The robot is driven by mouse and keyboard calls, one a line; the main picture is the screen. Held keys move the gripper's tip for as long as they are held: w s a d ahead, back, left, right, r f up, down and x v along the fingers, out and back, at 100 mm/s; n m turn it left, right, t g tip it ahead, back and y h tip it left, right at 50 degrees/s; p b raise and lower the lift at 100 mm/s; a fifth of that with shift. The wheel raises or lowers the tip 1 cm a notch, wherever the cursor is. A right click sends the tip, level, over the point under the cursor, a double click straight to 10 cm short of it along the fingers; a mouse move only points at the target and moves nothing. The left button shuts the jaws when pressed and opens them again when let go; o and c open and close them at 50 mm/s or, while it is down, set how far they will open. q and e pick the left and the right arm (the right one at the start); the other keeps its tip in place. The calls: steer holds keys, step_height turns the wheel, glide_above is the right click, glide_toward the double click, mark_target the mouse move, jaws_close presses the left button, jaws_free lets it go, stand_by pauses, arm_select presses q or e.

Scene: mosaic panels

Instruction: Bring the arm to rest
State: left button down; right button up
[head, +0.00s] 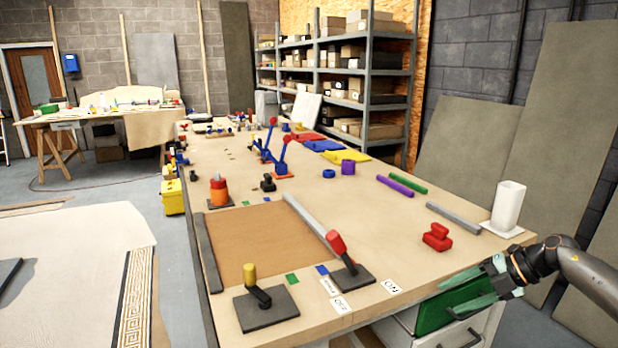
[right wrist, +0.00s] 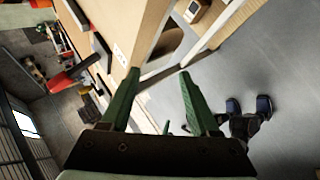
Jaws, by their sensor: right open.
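My right gripper (head: 448,296) is at the right front edge of the workbench (head: 330,215), its arm coming in from the right. Its green fingers are spread apart with nothing between them. In the right wrist view the open fingers (right wrist: 159,74) point toward the bench's edge, with grey floor to the right. My left gripper is not in view.
A red block (head: 437,237), a grey bar (head: 453,218) and a white vase (head: 508,206) are on the bench nearby. Levers with red (head: 337,244) and yellow (head: 249,272) handles stand at the front.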

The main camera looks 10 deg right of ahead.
steer(key=s+a+f+m+t+y, duration=0.1)
steer(key=s+a+f+m+t, duration=0.25)
steer(key=f, duration=0.35)
steer(key=s+a+f+m+t+y, duration=0.1)
steer(key=s+a+f+m+t, duration=0.15)
steer(key=a+f, duration=0.3)
steer(key=s+d+f+m+g+h, duration=0.1)
steer(key=s+d+f+m+h, duration=0.2)
steer(key=s, duration=0.4)
steer(key=s+d+f+m+g+h, duration=0.1)
steer(key=s+d+f+m+h, duration=0.2)
steer(key=s+f, duration=0.4)
steer(key=s+d+f+m+g+h, duration=0.1)
steer(key=s+f+m+h, duration=0.2)
steer(key=s+m, duration=0.35)
steer(key=s+a+m+p, duration=0.1)
steer(key=a+m, duration=0.2)
steer(key=a, duration=0.6)
steer(key=s+a+r+m+t+y+p, duration=0.1)
steer(key=a+m, duration=0.3)
steer(key=a, duration=0.6)
steer(key=shift+s+a+t+p, duration=0.25)
steer(key=shift+s+t+p, duration=0.05)
steer(key=shift+s+p, duration=0.5)
